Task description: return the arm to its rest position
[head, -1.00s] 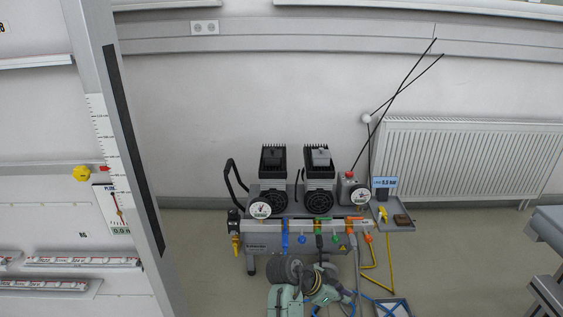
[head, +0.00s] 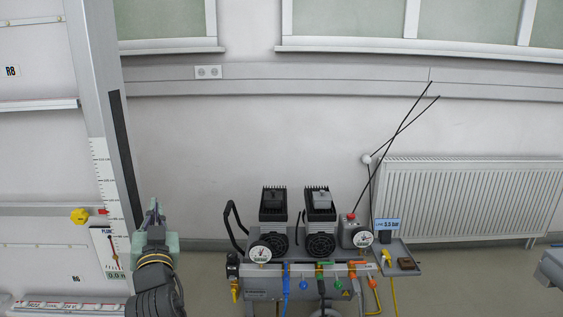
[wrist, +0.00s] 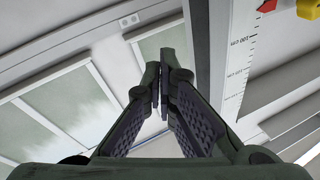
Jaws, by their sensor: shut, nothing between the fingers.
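My gripper (head: 154,212) points upward at the lower left of the head view, in front of the pale wall and just right of the grey upright post. It is shut and empty. In the wrist view my gripper (wrist: 160,95) has its fingers together at the tips, with nothing between them. My dark wrist and forearm run down out of the bottom of the head view.
The grey post (head: 105,130) with a scale stands close left of my gripper. A compressor (head: 305,235) with gauges and coloured valves stands to the right. A radiator (head: 455,200) is on the far right wall. The wall above my gripper is clear.

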